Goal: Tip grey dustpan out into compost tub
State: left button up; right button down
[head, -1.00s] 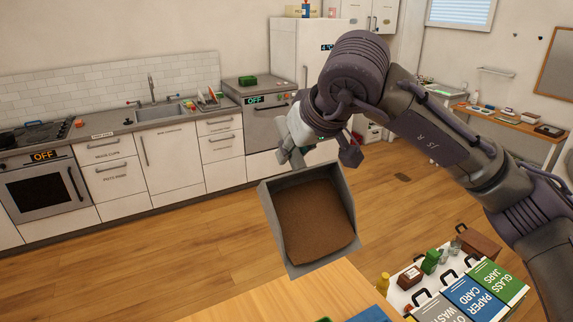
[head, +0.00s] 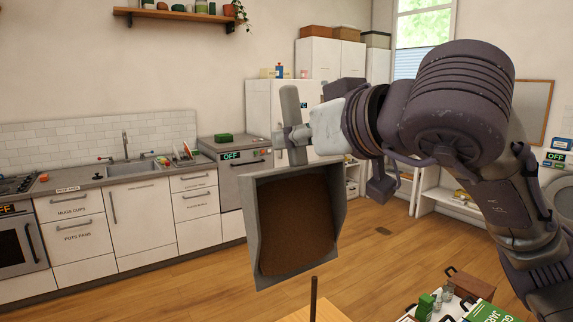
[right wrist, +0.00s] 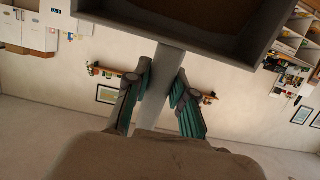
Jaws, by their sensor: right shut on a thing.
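The grey dustpan (head: 252,235) hangs in the air near the middle of the head view, its open face turned toward me and steeply tilted. Brown loose matter (head: 297,225) still covers its inside. My right gripper (head: 291,136) is shut on the dustpan's handle, which sticks up above it. In the right wrist view both fingers (right wrist: 159,92) press on the grey handle, and the dustpan (right wrist: 180,35) fills the top edge. No compost tub can be made out in these frames. My left gripper is not in view.
A wooden surface (head: 335,312) with a thin dark upright post (head: 313,298) lies below the dustpan. Bins with a green label (head: 480,314) and a green box (head: 424,306) stand at lower right. Kitchen counters line the back wall; open floor lies between.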

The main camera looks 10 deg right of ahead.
jog(key=s+d+f+t+y+b, duration=0.1)
jog(key=s+t+b, duration=0.6)
jog(key=b, duration=0.9)
jog(key=s+d+y, duration=0.1)
jog(key=s+d, duration=0.1)
jog(key=s, duration=0.1)
jog(key=shift+d+f, duration=0.25)
jog(key=shift+d, duration=0.05)
jog(key=shift+r, duration=0.1)
dwell(1.2)
